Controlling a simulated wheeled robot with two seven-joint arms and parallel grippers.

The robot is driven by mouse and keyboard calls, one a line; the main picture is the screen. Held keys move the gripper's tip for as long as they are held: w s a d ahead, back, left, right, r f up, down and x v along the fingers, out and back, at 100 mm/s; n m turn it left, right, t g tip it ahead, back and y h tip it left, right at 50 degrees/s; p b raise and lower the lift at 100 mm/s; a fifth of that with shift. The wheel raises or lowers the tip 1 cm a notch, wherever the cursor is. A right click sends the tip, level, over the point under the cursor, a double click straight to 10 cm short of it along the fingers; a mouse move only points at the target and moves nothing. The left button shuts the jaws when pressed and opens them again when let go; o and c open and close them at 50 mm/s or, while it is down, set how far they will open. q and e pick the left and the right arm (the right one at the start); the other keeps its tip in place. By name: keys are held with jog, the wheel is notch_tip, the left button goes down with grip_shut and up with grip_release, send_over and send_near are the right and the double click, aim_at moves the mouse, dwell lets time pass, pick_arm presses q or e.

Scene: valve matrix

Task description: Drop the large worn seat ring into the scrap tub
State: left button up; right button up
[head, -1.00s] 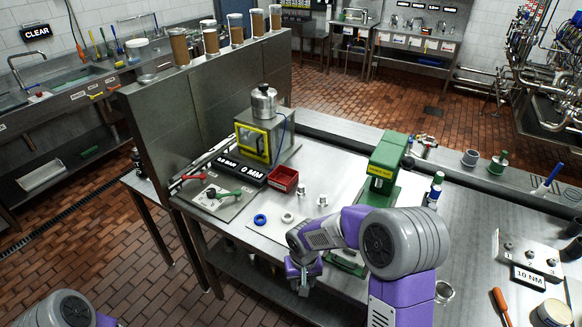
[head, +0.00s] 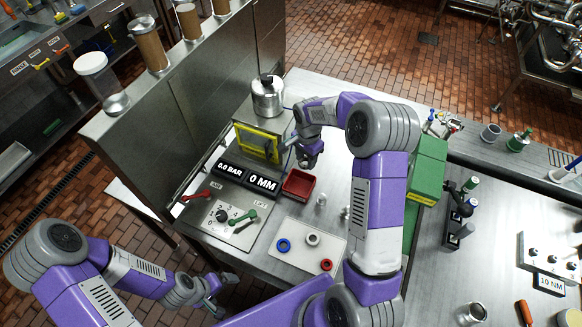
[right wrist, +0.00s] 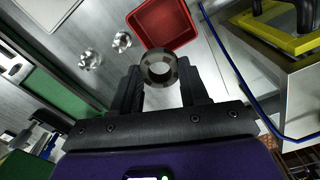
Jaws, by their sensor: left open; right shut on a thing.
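My right gripper (head: 309,158) is shut on a grey metal seat ring (right wrist: 146,69). The ring sits between the fingertips in the right wrist view (right wrist: 160,84), its hole facing the camera. The red scrap tub (head: 288,189) lies just beside and below this gripper in the head view. In the right wrist view the tub (right wrist: 188,38) is just beyond the ring, whose upper edge overlaps the tub's near rim. The tub's visible inside looks empty. My left gripper (head: 214,303) is open and empty at the lower left, off the bench's front edge.
A white mat (head: 300,257) holds a blue ring (head: 284,245), a pale ring (head: 313,239) and a red ring (head: 326,265). Metal fittings (head: 321,200) stand right of the tub. A yellow-framed steel box (head: 258,143) stands behind it. A green press (head: 428,167) is at right.

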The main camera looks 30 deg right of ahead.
jog(key=f+b, duration=0.1)
jog(key=f, duration=0.2)
jog(key=f+b, duration=0.2)
jog(key=shift+s+f+b, duration=0.2)
jog(key=shift+f+b, duration=0.1)
jog(key=shift+f, duration=0.1)
jog(key=o, duration=1.1)
notch_tip(320, 180, up, 8)
jog(key=shift+f, duration=0.15)
